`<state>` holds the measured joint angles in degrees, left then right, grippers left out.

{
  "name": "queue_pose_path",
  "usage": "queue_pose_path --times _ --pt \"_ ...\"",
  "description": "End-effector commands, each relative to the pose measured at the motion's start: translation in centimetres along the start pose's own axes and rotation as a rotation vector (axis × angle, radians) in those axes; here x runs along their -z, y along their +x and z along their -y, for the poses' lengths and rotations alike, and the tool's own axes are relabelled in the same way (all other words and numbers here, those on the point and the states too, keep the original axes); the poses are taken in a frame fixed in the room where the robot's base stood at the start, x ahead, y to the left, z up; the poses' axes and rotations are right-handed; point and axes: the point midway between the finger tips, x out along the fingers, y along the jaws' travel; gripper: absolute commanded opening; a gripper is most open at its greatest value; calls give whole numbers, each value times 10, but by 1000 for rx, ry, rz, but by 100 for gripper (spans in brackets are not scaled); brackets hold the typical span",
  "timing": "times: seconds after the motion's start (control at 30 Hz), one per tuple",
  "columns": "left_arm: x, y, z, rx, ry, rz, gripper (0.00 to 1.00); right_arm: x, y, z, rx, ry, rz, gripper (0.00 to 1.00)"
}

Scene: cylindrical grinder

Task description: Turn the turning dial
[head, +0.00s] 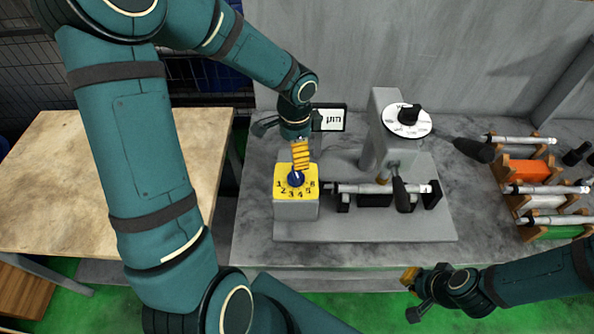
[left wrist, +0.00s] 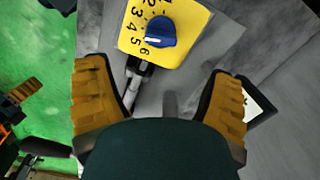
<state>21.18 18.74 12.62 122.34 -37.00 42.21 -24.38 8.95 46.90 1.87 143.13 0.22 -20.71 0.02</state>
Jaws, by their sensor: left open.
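The turning dial is a blue knob (head: 296,179) on a yellow numbered plate (head: 311,170) atop a grey block. In the left wrist view the blue knob (left wrist: 161,31) is at the top, with a white mark facing the numbers around 5 and 6. My left gripper (head: 300,156) is over the yellow plate, its yellow fingers pointing down close to the knob. In the left wrist view my left gripper (left wrist: 160,68) is open, with the knob beyond the fingertips and nothing between them. My right gripper (head: 409,278) is low at the right, away from the dial; its opening is unclear.
A grey machine base (head: 380,228) carries a metal shaft (head: 360,188) right of the dial and a column with a white round scale (head: 418,128). A small display (head: 329,119) stands behind. Racks with shafts (head: 532,190) are at right. A wooden table (head: 60,180) is at left.

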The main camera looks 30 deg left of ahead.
Motion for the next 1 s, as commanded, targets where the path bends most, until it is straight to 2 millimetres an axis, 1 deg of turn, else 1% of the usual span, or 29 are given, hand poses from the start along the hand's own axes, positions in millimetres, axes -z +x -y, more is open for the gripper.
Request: queue_pose_path --times 0.03,0.3,0.4,0.5,0.67,0.97,1.0 --pt "0 13 -1 -4 2 2 83 0 3 -1 0 0 0 0" --pt "0 65 -1 -4 1 1 83 -1 11 -3 -2 0 -1 0" --pt "0 80 -1 -3 1 1 83 -1 13 -4 -2 0 -1 0" --pt "0 91 0 -2 0 1 83 -1 15 -5 -3 0 -1 0" --pt "0 100 0 -1 -1 -1 83 -1 16 -5 -3 0 -1 0" --pt "0 101 0 0 -1 -1 83 -1 16 -5 -3 0 -1 0" --pt "0 101 0 0 -1 -1 72 -1 16 -5 -3 0 -1 0"
